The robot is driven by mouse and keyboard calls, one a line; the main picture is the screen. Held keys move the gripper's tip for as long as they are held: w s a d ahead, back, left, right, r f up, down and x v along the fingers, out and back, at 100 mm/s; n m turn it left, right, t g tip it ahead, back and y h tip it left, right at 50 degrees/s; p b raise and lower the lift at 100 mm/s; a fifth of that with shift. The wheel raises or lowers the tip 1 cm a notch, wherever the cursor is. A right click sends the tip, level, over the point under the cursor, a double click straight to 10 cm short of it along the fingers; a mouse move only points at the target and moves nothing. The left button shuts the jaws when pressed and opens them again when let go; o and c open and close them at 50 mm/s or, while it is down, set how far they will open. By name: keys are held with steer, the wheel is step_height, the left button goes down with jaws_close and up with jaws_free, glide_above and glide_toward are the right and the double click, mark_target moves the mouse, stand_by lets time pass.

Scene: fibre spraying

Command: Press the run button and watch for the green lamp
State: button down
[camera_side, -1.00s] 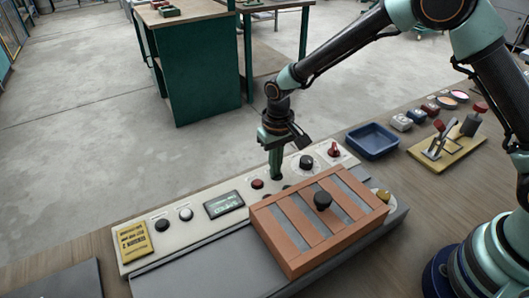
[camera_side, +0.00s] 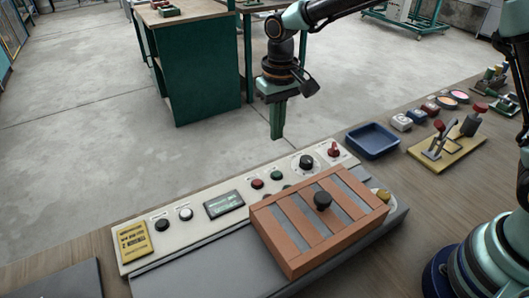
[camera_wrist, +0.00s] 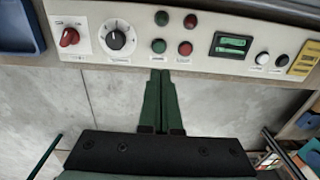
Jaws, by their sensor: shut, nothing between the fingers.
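The control panel (camera_side: 152,246) carries a red round part (camera_side: 257,184) and a dark green one (camera_side: 276,175). The wrist view shows two green round parts, one nearer my fingers (camera_wrist: 158,46) and one farther (camera_wrist: 161,18), beside two red ones (camera_wrist: 185,48). Their labels are too small to read, so I cannot tell which is the run button or the lamp. None looks brightly lit. A display (camera_side: 224,203) shows green marks. My gripper (camera_side: 277,136) is shut and empty, pointing down above the panel's back edge, clear of the buttons; it also shows in the wrist view (camera_wrist: 161,73).
A copper-coloured slatted cover with a black knob (camera_side: 290,236) sits in front of the panel. A black dial (camera_side: 305,162) and red switch (camera_side: 333,149) are to the right. A blue tray (camera_side: 372,140) and a yellow fixture (camera_side: 446,151) stand farther right. Space above the panel is free.

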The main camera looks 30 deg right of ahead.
step_height(320, 180, up, 2)
steer(key=shift+r, duration=0.2)
stand_by(0.6)
steer(key=s+d+r+t, duration=0.3)
steer(key=s+d+r, duration=0.4)
steer(key=d+r, duration=0.25)
steer(key=s+d+t, duration=0.2)
steer(key=s+d, duration=0.4)
steer(key=s, duration=0.3)
steer(key=shift+f, duration=0.3)
steer(key=shift+d, duration=0.1)
stand_by(4.2)
